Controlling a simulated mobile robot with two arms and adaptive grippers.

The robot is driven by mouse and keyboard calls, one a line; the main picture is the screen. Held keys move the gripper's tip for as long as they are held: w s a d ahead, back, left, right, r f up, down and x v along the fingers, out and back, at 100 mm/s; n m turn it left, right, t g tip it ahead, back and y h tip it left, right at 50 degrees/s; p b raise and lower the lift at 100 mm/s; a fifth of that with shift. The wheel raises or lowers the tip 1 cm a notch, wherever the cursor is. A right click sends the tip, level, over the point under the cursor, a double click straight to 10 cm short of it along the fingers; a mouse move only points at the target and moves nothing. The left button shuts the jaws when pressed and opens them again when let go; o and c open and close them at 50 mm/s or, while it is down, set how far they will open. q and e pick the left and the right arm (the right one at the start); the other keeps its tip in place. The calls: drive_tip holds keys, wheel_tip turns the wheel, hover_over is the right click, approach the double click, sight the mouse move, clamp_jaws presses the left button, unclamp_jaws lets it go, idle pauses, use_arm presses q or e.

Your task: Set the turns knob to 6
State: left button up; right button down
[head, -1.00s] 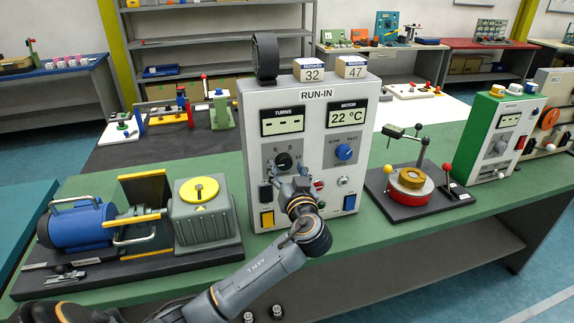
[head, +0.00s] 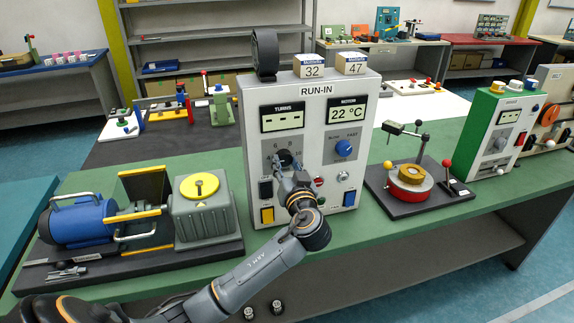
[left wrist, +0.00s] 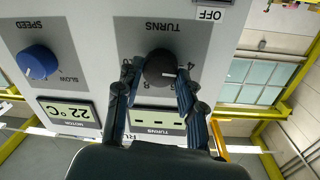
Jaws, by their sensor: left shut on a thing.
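The black turns knob (head: 285,157) sits on a grey plate on the front of the white RUN-IN panel (head: 318,130). Numbers including 4, 8 and 10 ring it. My left gripper (head: 284,168) is at the knob, shut on it. In the left wrist view, which is turned upside down, the fingers (left wrist: 157,85) lie on either side of the knob (left wrist: 160,66). A white mark shows on the knob's right side there; its exact number cannot be told. The turns display (head: 282,117) shows dashes. My right gripper is out of view.
The blue speed knob (head: 344,148) is to the right of the turns knob. A yellow button (head: 267,215) and a blue button (head: 349,199) are below. A blue motor rig (head: 80,222) stands left of the panel, a round red fixture (head: 407,180) right of it.

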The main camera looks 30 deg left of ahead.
use_arm(q)
drive_tip(key=m+p, duration=0.1)
drive_tip(key=m, duration=0.2)
drive_tip(key=shift+r, duration=0.1)
drive_tip(key=m+p, duration=0.1)
drive_tip(key=m, duration=0.1)
drive_tip(key=shift+r+m, duration=0.1)
drive_tip(key=shift+m, duration=0.2)
drive_tip(key=m+p, duration=0.3)
drive_tip(key=m, duration=0.1)
drive_tip(key=shift+m+g, duration=0.4)
drive_tip(key=shift+m, duration=0.3)
drive_tip(key=o, duration=1.2)
drive_tip(key=shift+c, duration=0.2)
drive_tip(key=shift+w, duration=0.1)
drive_tip(key=shift+d, duration=0.1)
drive_tip(key=v, duration=1.2)
